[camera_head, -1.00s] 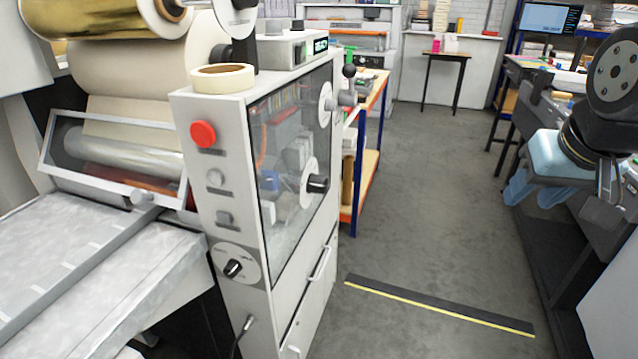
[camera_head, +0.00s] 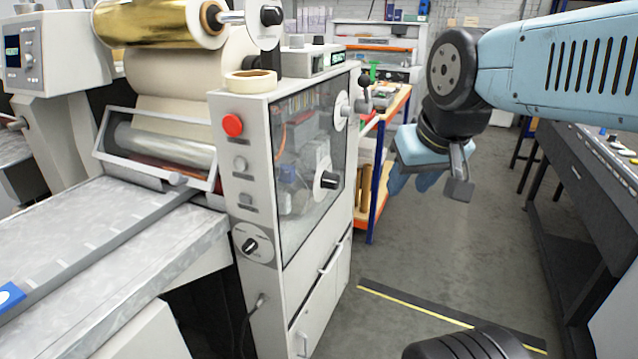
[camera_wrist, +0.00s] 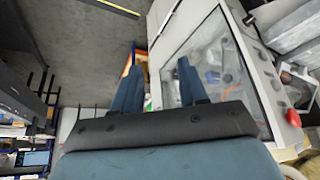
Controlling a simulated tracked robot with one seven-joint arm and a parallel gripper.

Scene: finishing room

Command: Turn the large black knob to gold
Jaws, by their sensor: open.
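The large black knob (camera_head: 250,245) sits on a round pale dial low on the narrow front panel of the grey-white machine (camera_head: 262,312). Its bar slants from lower left to upper right. Printed marks ring the dial but are too small to read.
A red button (camera_head: 232,125) and two grey controls sit above the dial. A metal bed (camera_head: 110,235) juts out left of the panel. A shelf trolley (camera_head: 375,190) stands behind.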

